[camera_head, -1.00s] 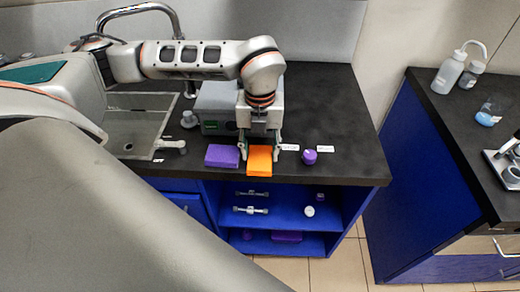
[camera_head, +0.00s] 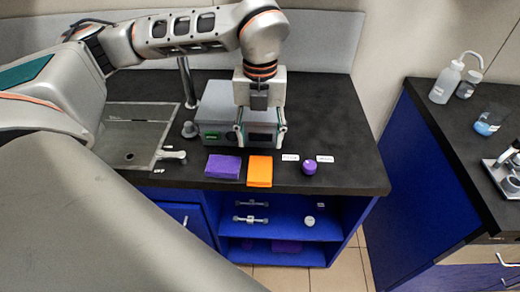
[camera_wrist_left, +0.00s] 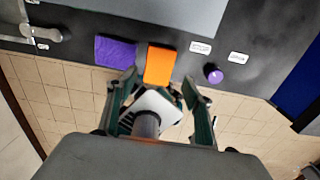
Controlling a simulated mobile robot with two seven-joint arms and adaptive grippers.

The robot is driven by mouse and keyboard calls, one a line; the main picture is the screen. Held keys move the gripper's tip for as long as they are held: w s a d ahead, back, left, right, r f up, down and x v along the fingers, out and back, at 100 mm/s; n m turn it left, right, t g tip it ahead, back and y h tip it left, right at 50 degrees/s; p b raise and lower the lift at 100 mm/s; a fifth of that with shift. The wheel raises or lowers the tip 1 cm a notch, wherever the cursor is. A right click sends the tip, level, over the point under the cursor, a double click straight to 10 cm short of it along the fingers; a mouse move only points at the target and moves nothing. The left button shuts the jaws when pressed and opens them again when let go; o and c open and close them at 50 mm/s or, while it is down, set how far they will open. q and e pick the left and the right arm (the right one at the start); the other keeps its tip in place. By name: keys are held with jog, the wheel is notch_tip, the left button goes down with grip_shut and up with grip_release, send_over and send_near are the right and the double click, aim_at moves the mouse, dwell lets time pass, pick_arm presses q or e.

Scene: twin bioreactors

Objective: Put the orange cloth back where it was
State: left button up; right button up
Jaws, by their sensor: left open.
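The orange cloth (camera_head: 260,171) lies flat on the dark counter near its front edge, just right of a purple cloth (camera_head: 223,166). It also shows in the left wrist view (camera_wrist_left: 160,64), beside the purple cloth (camera_wrist_left: 115,52). My left gripper (camera_head: 261,146) is open and empty, raised above and just behind the orange cloth in the head view. Its open fingers (camera_wrist_left: 160,79) also show in the left wrist view. My right gripper is not in view.
A grey box-shaped device (camera_head: 215,108) stands behind the cloths. A purple round item (camera_head: 310,168) and two white labels sit to the right. A sink (camera_head: 130,130) is at left. Blue shelves (camera_head: 285,212) are below. The counter's right part is clear.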

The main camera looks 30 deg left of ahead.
pick_arm(q)
jog(key=shift+r, duration=1.5)
